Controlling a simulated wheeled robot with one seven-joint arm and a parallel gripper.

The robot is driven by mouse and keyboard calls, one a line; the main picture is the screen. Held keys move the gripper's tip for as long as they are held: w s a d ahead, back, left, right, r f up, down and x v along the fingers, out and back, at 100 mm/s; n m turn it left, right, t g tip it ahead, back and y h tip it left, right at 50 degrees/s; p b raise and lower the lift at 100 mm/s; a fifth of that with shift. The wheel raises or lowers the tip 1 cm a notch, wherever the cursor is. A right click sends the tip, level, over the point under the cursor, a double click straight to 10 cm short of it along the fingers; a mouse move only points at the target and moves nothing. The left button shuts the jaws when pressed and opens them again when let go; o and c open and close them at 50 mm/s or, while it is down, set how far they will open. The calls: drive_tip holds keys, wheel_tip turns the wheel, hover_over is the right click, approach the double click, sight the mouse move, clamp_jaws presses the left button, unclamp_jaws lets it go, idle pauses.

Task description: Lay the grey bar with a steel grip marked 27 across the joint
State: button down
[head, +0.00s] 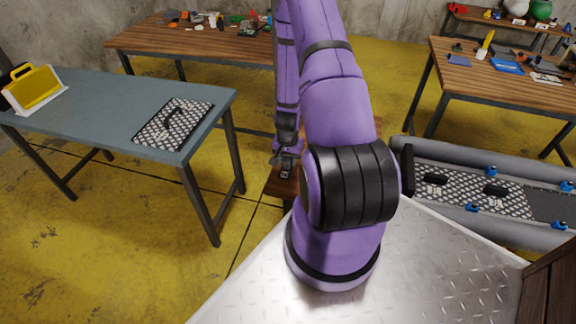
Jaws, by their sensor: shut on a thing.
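My gripper (285,163) is small in the head view, left of my purple arm, pointing down over a brown wooden surface (281,186). It is shut on a small grey, metal-looking thing. That thing is mostly hidden by the jaws and my arm, so I cannot tell its full shape or read any number. The inflatable boat (450,151) lies at the right, with grey tubes. Inside it are diamond-plate floor panels (462,196) with black handles, and a dark plain panel (553,207) beyond them. A seam shows where the patterned floor meets the dark panel.
A blue-grey table (100,106) at left holds a loose diamond-plate panel (190,124) with a black handle and a yellow case (36,88). Wooden tables (220,44) stand behind with small items. Blue clamps (471,206) line the boat. Yellow floor at lower left is clear.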

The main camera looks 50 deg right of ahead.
drive_tip(key=shift+r, duration=3.6)
